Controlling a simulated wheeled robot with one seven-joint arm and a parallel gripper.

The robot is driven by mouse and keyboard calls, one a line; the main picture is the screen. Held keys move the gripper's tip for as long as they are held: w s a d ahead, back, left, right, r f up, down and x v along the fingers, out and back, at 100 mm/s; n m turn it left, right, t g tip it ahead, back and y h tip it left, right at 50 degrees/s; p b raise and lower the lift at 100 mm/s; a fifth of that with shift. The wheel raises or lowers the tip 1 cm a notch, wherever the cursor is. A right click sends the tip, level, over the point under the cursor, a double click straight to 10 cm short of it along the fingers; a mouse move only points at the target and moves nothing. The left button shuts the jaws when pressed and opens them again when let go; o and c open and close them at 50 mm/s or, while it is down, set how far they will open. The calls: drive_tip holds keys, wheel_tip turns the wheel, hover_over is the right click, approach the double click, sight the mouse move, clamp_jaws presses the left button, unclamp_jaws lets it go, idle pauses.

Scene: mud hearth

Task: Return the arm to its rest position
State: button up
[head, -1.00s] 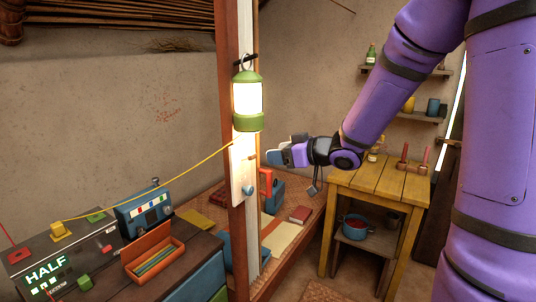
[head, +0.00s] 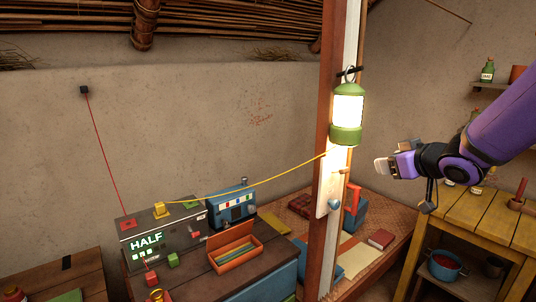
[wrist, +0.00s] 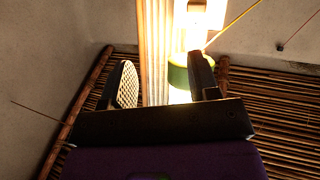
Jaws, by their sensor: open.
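My gripper (head: 383,166) is at the right of the head view, to the right of the lantern post and level with the space just below the lantern. In the wrist view, its two fingers (wrist: 163,82) stand apart with nothing between them. The purple arm reaches in from the right edge of the head view. The lit green lantern (head: 347,136) hangs on the post (head: 328,100), apart from the gripper. In the wrist view the lantern (wrist: 180,73) glows behind the fingers and is partly hidden by the right one.
A yellow cord (head: 250,190) runs from the post to a box marked HALF (head: 146,250). An orange tray (head: 238,258) and a blue radio-like box (head: 232,208) stand beside it. A yellow wooden table (head: 480,217) stands at right, under the arm.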

drive_tip(key=s+d+r+m+g+h, duration=0.1)
drive_tip(key=s+d+r+m+h, duration=0.25)
drive_tip(key=s+h, duration=0.2)
drive_tip(key=s+a+m+g, duration=0.1)
drive_tip(key=s+a+g, duration=0.1)
drive_tip(key=s, duration=0.9)
drive_tip(key=s+a+r+m+g+y, duration=0.1)
drive_tip(key=s+g, duration=0.3)
drive_tip(key=s, duration=0.8)
drive_tip(key=shift+a+g, duration=0.3)
drive_tip(key=shift+a, duration=0.5)
drive_tip(key=shift+y, duration=0.25)
idle(0.4)
